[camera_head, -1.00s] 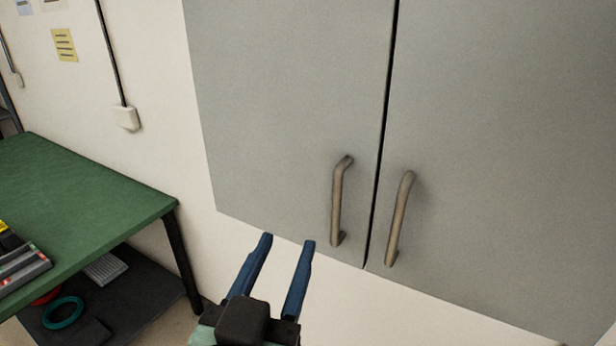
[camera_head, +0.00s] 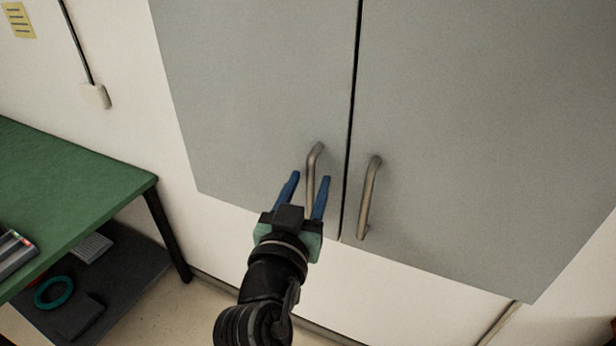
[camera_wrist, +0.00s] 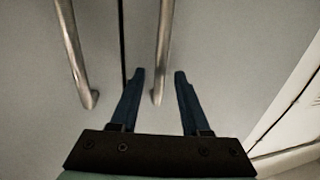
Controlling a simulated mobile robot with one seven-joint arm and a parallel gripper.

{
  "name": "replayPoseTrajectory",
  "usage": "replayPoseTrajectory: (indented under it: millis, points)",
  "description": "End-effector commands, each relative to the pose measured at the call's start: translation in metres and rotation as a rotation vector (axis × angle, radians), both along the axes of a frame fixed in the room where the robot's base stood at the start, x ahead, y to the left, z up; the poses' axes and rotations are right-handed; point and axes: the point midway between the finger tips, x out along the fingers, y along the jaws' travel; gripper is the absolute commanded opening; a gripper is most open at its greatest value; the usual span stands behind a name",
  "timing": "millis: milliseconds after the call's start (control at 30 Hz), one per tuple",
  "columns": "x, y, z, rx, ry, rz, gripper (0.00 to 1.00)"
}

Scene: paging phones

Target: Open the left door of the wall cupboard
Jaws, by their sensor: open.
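The left door (camera_head: 250,90) of the grey wall cupboard is shut. Its metal bar handle (camera_head: 312,160) stands upright near the door's inner edge. My gripper (camera_head: 312,177) is open in front of it, with a blue finger on either side of the handle in the head view. In the wrist view, this handle (camera_wrist: 164,45) runs down between the fingers of my gripper (camera_wrist: 159,74), nearer the left finger. Contact with the handle cannot be made out. The handle's lower end is partly hidden behind my gripper in the head view.
The right door (camera_head: 470,130) is shut, and its handle (camera_head: 368,200) is close to the right of my gripper; it also shows in the wrist view (camera_wrist: 74,50). A green table (camera_head: 70,195) stands at the left, with a dark lower shelf (camera_head: 130,270).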

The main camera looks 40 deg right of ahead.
Motion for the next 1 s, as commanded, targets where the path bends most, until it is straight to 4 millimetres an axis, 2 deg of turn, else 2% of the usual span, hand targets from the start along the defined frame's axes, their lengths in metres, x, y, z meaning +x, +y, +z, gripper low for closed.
replayPoseTrajectory:
  millis: [300, 500, 567, 1000]
  points:
    - [0.0012, -0.002, -0.0005, 0.0, 0.0, 0.0, 0.44]
    - [0.0011, -0.0017, -0.0004, 0.0, 0.0, 0.0, 0.08]
    - [0.0011, -0.0017, -0.0004, 0.0, 0.0, 0.0, 0.0]
    - [0.0012, -0.0014, -0.0004, -0.001, 0.001, 0.0, 0.0]
